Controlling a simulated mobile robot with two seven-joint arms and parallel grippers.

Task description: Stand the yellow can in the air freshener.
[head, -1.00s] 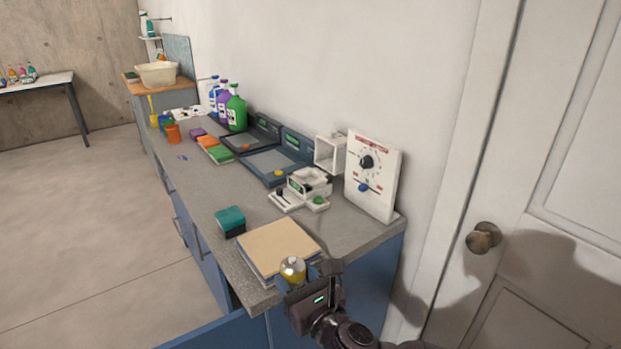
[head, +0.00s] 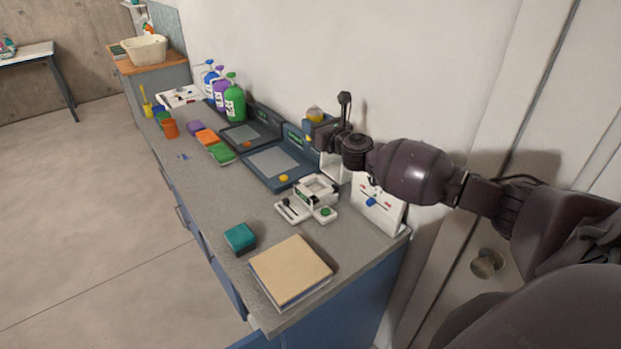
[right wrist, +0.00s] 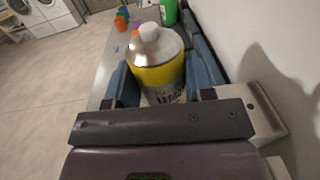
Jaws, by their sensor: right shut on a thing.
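The yellow can (right wrist: 160,79) has a silver shoulder and a white cap. In the right wrist view it stands cap up between the fingers. My right gripper (right wrist: 162,88) is shut on it. In the head view only a bit of the yellow can (head: 314,114) shows at the gripper, high by the wall. The air freshener appears to be the white open box (head: 333,168) on the wall, just below my right wrist and partly hidden by it. A white edge (right wrist: 264,108) shows beside the gripper in the wrist view. My left gripper is out of view.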

